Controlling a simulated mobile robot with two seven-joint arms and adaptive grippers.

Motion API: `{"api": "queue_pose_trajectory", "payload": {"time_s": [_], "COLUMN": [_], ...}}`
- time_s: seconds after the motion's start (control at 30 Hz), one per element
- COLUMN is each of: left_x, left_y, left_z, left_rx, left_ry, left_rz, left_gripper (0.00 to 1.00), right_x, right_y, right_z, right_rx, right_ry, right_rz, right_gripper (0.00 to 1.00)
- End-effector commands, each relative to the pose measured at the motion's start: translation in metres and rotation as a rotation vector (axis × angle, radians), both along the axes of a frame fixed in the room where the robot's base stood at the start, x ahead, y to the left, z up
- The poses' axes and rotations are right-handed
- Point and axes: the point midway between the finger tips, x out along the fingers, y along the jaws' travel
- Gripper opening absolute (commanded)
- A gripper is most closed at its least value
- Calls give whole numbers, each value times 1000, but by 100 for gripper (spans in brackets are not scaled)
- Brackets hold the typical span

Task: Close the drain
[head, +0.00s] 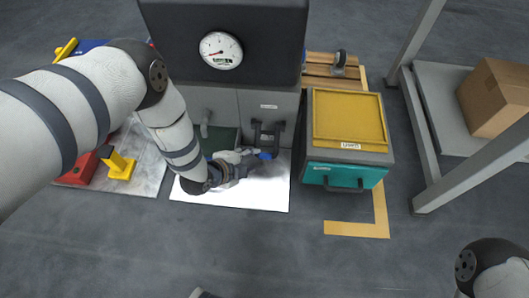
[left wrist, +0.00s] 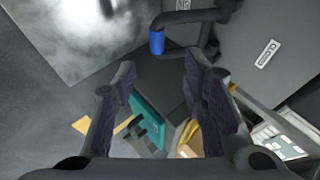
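The drain appears to be the dark pipework with a blue end piece (head: 266,156) low on the front of the grey cabinet (head: 268,104). In the left wrist view the blue piece (left wrist: 157,42) is a short cylinder on a dark bent lever or pipe (left wrist: 200,16). My left gripper (head: 256,156) is beside it, low over the bright floor sheet. In the left wrist view its two fingers (left wrist: 158,66) are spread apart, with the blue piece just beyond and between the tips. I cannot tell whether they touch it.
A dark housing with a round gauge (head: 221,50) rises above the cabinet. A teal drawer unit (head: 345,176) with a yellow top stands close on the right. A bright sheet (head: 270,195) lies below. A metal frame (head: 420,130) and carton (head: 497,97) are far right.

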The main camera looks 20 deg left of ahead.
Motion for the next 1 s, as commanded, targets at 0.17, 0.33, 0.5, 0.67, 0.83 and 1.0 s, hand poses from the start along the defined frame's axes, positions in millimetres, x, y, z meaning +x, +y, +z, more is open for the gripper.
{"api": "queue_pose_trajectory", "payload": {"time_s": [0.17, 0.33, 0.5, 0.67, 0.83, 1.0], "left_x": [31, 54, 65, 65, 65, 65], "left_y": [-9, -16, -19, -20, -20, -19], "left_z": [-43, -64, -70, -69, -69, -69], "left_rx": [-1, -1, -1, -1, -2, -1], "left_ry": [7, 7, 5, 6, 6, 6], "left_rz": [2, 2, 3, 3, 2, 3], "left_gripper": [39, 39, 39, 39, 18, 0], "right_x": [-10, -13, -12, -12, -12, -12], "right_y": [-1, 0, 1, 1, 1, 1], "right_z": [-24, -38, -43, -42, -42, -42], "right_rx": [2, 5, 8, 8, 9, 9], "right_ry": [58, 79, 81, 80, 80, 80], "right_rz": [7, 9, 10, 9, 10, 10], "right_gripper": [40, 40, 40, 40, 40, 40]}}
